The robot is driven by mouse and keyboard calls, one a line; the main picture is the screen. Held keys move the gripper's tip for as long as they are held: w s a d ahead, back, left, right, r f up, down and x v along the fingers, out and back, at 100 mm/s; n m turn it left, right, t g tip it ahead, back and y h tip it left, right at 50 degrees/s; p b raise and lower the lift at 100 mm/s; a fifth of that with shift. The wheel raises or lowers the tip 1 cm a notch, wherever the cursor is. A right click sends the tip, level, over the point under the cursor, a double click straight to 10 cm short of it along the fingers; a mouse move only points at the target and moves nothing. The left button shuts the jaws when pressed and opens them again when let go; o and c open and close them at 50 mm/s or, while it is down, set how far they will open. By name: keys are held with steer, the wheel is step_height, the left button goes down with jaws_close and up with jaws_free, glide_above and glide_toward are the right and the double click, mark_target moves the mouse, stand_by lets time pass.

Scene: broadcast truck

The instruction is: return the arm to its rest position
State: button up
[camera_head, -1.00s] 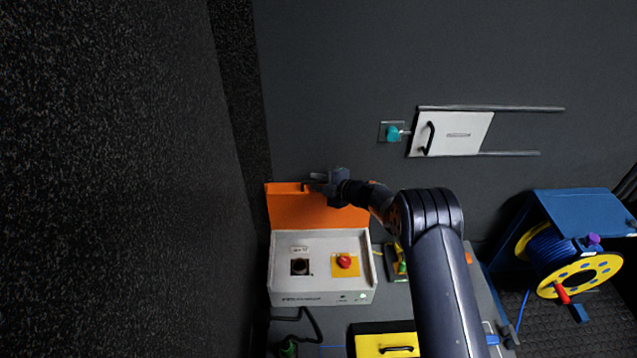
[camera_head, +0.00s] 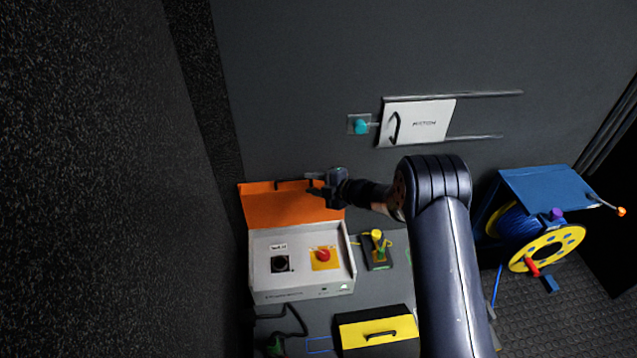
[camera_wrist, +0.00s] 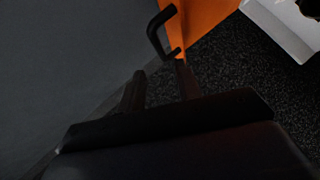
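My gripper (camera_head: 316,184) is at the upper right part of a raised orange lid (camera_head: 285,207) in the head view. In the wrist view its two dark fingers (camera_wrist: 160,88) stand apart with nothing between them, so it is open and empty. A black lid handle (camera_wrist: 156,36) is just beyond the fingers there, on the orange lid (camera_wrist: 205,14); I see no contact. My arm reaches from the lower right toward the lid, with its elbow bent. The lid stands open on a white box with a red knob (camera_head: 323,255) and a dark round socket (camera_head: 280,263).
A sliding white panel (camera_head: 430,113) and teal knob (camera_head: 361,127) are on the back wall. A dark wall closes the left side.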

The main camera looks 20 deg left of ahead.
mark_target(293, 180)
steer(key=shift+v, duration=1)
steer(key=shift+a, duration=0.15)
steer(key=b+x, duration=0.1)
steer(key=x, duration=0.9)
steer(key=shift+a+f+b, duration=0.2)
steer(key=shift+a+b, duration=0.1)
steer(key=shift+b, duration=0.1)
steer(key=shift+d, duration=0.2)
